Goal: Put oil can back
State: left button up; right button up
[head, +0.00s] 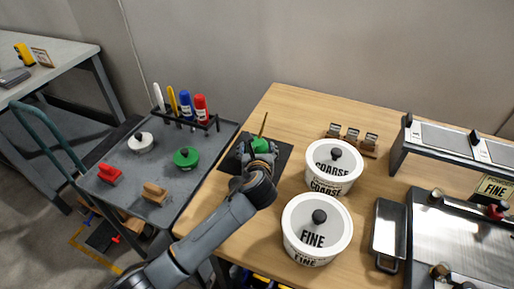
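The green oil can (262,145), with a thin brown spout pointing up, is over or on a dark square mat (284,160) at the left part of the wooden table. My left gripper (258,155) is at the oil can, with its dark fingers around the can's lower part. The gripper and wrist hide much of the can, so I cannot tell whether the fingers are closed on it or whether it touches the mat. My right gripper is not in view.
White pots marked COARSE (334,167) and FINE (317,229) stand right of my arm. A grey cart (165,185) to the left holds a bottle rack (190,122), a green lidded pot (186,157), a white one and brushes. The table's back left is clear.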

pick_arm(q)
jog(key=shift+r, duration=0.1)
jog(key=shift+s+r, duration=0.1)
jog(key=shift+s, duration=0.1)
jog(key=p+v, duration=0.1)
jog(key=v, duration=1)
jog(key=shift+s+r, duration=0.15)
jog(key=shift+s, duration=0.15)
